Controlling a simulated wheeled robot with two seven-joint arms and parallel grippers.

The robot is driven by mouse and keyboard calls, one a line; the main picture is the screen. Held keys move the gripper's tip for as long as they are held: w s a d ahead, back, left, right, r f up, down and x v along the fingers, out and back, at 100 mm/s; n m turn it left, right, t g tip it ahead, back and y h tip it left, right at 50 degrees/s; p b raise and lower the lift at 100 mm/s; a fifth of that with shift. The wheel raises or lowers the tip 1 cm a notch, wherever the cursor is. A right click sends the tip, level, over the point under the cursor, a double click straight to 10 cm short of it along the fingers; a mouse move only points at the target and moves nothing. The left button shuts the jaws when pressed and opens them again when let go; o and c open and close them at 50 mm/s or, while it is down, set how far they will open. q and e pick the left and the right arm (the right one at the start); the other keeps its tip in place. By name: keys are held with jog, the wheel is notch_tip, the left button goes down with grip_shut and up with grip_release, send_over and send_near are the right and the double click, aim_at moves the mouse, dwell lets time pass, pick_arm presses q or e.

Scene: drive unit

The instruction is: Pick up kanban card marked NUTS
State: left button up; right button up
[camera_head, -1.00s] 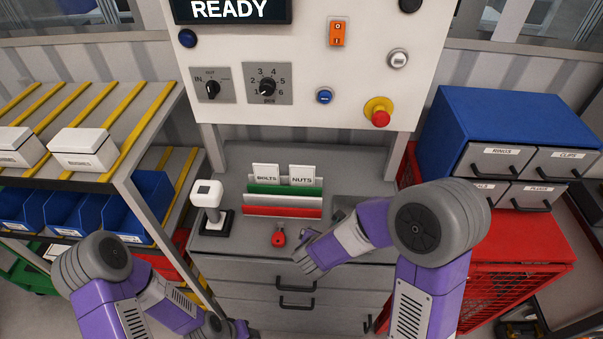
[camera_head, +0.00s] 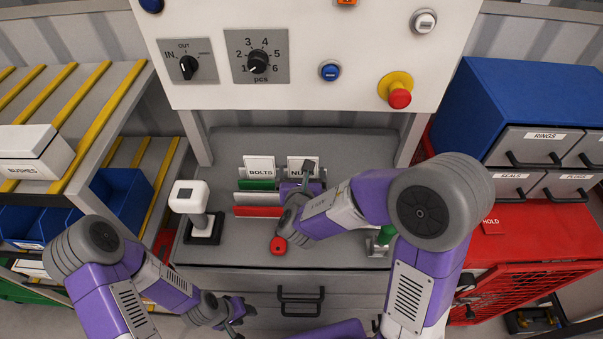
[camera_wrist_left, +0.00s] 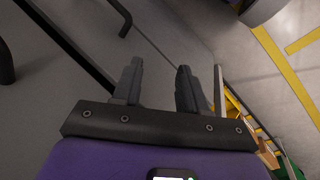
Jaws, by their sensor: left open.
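The white kanban card marked NUTS (camera_head: 295,162) stands upright in the card rack (camera_head: 258,211), right of the card marked BOLTS (camera_head: 259,166). My right gripper (camera_head: 308,170) is in front of the NUTS card and covers part of its label and lower half. Whether its fingers touch the card or close on it cannot be seen. My left gripper (camera_head: 238,312) hangs low at the front of the drawers; the left wrist view shows its two fingers (camera_wrist_left: 158,85) apart with nothing between them.
A red round item (camera_head: 278,245) lies on the counter before the rack. A white-topped device (camera_head: 188,197) stands on the left. A panel with knobs and a red stop button (camera_head: 400,97) overhangs behind. Shelves (camera_head: 90,120) flank the left; blue drawers (camera_head: 530,100) the right.

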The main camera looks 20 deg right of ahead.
jog(key=x, duration=0.6)
jog(key=shift+w+d+f, duration=0.2)
jog(key=shift+f, duration=0.1)
jog(key=c, duration=0.7)
